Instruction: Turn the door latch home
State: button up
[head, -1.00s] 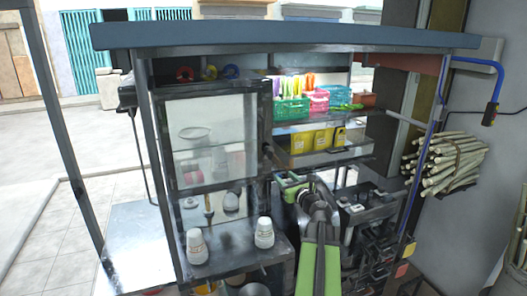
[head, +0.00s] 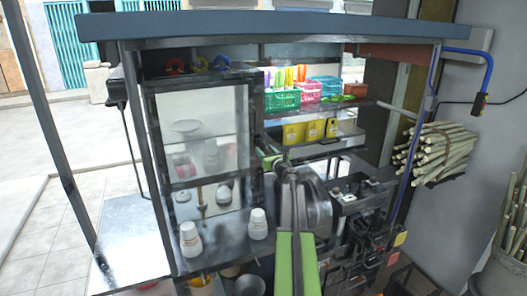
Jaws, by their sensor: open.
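The glass cabinet door (head: 207,125) in a dark frame stands on the left half of the stall and looks closed. The door latch is at its right edge, but my gripper covers that spot and I cannot make out the latch or its angle. My gripper (head: 262,143) is open, at the right edge of the door frame at mid height. Whether its fingers touch the latch or only surround it I cannot tell. My arm reaches up to it from the bottom middle.
Two cup stacks (head: 190,238) (head: 258,224) stand on the counter below the door. Yellow boxes (head: 313,131) and coloured baskets (head: 282,98) fill shelves right of my gripper. Dark press machinery (head: 360,200) stands right of my arm. Cane bundles (head: 445,153) hang further right.

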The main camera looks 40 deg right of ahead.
jog(key=shift+w+d, duration=0.3)
jog(key=shift+w, duration=0.3)
jog(key=shift+c, duration=0.3)
grip_shut()
